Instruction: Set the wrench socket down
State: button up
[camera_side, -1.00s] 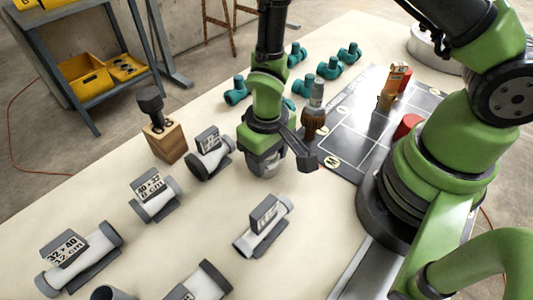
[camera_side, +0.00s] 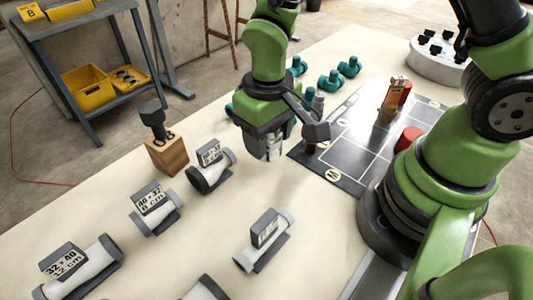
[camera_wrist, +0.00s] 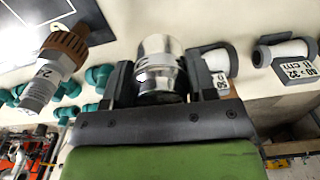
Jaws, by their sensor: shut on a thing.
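My gripper (camera_side: 273,147) is shut on the wrench socket and holds it over the table, left of the dark grid mat (camera_side: 335,178). In the side view the socket (camera_side: 273,150) shows only as a small bright part between the fingers. In the wrist view the socket (camera_wrist: 158,65) is a shiny chrome cylinder, gripped between the dark fingers of my gripper (camera_wrist: 160,82). Its far end is clear of the fingers. I cannot tell the gap between the socket and the table.
A brown and grey fitting (camera_wrist: 55,68) stands close by and is mostly hidden by my gripper in the side view. Labelled pipe pieces (camera_side: 210,166) and a wooden block (camera_side: 166,155) are to the left. Teal fittings (camera_side: 330,80) are behind. The table's middle front (camera_side: 310,220) is clear.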

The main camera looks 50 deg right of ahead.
jog(key=shift+w+a+r, duration=0.1)
jog(key=shift+a+r, duration=0.05)
jog(key=shift+r, duration=0.55)
jog(key=a+m, duration=0.2)
jog(key=a, duration=1.1)
send_over(215, 231)
notch_tip(215, 231, down, 5)
jog(key=shift+f, duration=2.35)
jog(key=o, duration=1.1)
jog(key=shift+f, duration=0.15)
jog(key=shift+c, duration=0.2)
